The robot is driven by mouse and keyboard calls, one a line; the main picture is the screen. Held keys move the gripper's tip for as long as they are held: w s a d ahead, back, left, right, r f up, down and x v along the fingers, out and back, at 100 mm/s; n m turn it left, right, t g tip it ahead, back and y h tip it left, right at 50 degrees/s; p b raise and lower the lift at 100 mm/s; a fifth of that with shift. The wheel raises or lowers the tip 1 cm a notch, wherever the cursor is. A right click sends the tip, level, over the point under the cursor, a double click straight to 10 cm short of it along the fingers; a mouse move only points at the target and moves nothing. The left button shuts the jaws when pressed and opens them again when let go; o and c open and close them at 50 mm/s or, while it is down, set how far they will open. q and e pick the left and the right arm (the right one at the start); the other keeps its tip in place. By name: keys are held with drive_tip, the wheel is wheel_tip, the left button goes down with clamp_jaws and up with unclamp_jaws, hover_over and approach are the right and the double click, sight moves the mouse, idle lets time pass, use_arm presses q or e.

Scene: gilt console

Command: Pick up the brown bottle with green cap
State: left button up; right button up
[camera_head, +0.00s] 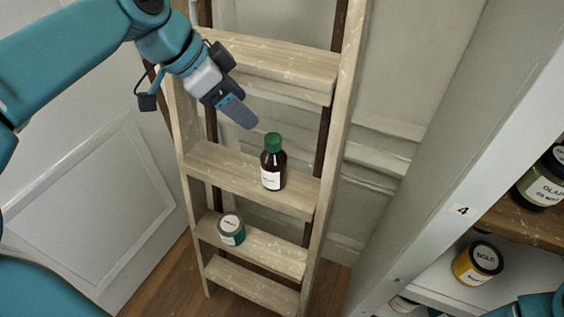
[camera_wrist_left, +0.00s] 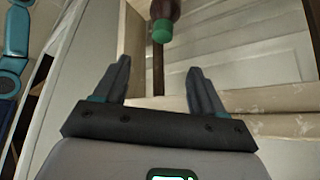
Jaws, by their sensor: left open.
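The brown bottle with green cap (camera_head: 272,166) stands upright on a step of the wooden ladder (camera_head: 215,165) in the head view. It has a white label. My left gripper (camera_head: 241,113) is above the bottle and to its left, apart from it. In the left wrist view the bottle (camera_wrist_left: 164,14) is at the top, beyond and between the open fingers of the left gripper (camera_wrist_left: 158,80), with its cap towards me. The space between the fingers is empty. My right gripper is not in view; a bit of teal at the lower right edge is mine.
A small teal jar (camera_head: 231,229) stands on the ladder step below. The ladder's side rails flank the bottle, and a higher step (camera_head: 285,66) lies behind it. A shelf unit with a yellow jar (camera_head: 476,263) and a dark jar (camera_head: 545,183) is at the right.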

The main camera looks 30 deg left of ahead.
sight(271, 138)
use_arm(q)
drive_tip(key=x, duration=0.9)
drive_tip(key=shift+s+f, duration=0.15)
drive_tip(key=shift+f, duration=0.35)
drive_tip(key=x, duration=0.5)
drive_tip(key=shift+a, duration=0.25)
clamp_jaws()
